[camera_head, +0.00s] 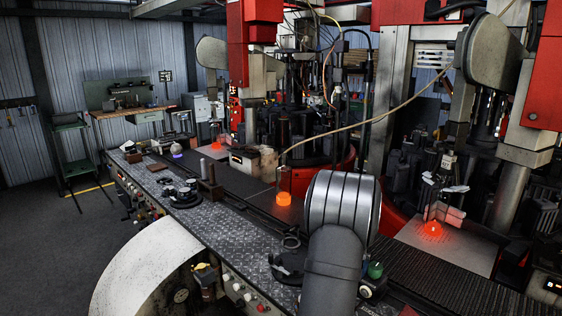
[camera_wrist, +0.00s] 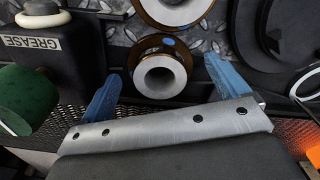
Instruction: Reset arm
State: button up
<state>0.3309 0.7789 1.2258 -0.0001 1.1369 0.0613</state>
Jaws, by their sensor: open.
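My gripper (camera_wrist: 162,68) shows in the wrist view with its two blue fingers spread apart and nothing held between them. A hollow metal ring piece (camera_wrist: 161,78) with a brown rim lies beyond and between the fingertips; I cannot tell the exact gap to it. In the head view my grey arm covers the front middle, and the gripper itself is hidden. A glowing orange piece (camera_head: 284,198) sits on the conveyor to the left of my arm. Other glowing pieces lie on a plate at the right (camera_head: 433,229) and further back (camera_head: 216,145).
A black box marked GREASE (camera_wrist: 45,50) and a green cylinder (camera_wrist: 28,100) stand close at the gripper's left. A second metal ring (camera_wrist: 176,8) and a black round part (camera_wrist: 275,25) lie beyond. Red-framed machines (camera_head: 390,90) line the back. The floor (camera_head: 60,240) at left is clear.

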notch_tip(320, 180, up, 9)
jog(key=s+a+r+n, duration=0.4)
jog(key=a+n, duration=0.2)
jog(key=n, duration=0.7)
jog(key=shift+n, duration=0.3)
jog(key=w+a+f, duration=0.2)
jog(key=a, duration=0.1)
jog(key=w+a+f, duration=0.2)
jog(key=a+f, duration=0.1)
jog(key=w+a+f, duration=0.2)
jog(key=w+a, duration=0.1)
jog(key=shift+a+f, duration=0.2)
jog(key=shift+a, duration=0.15)
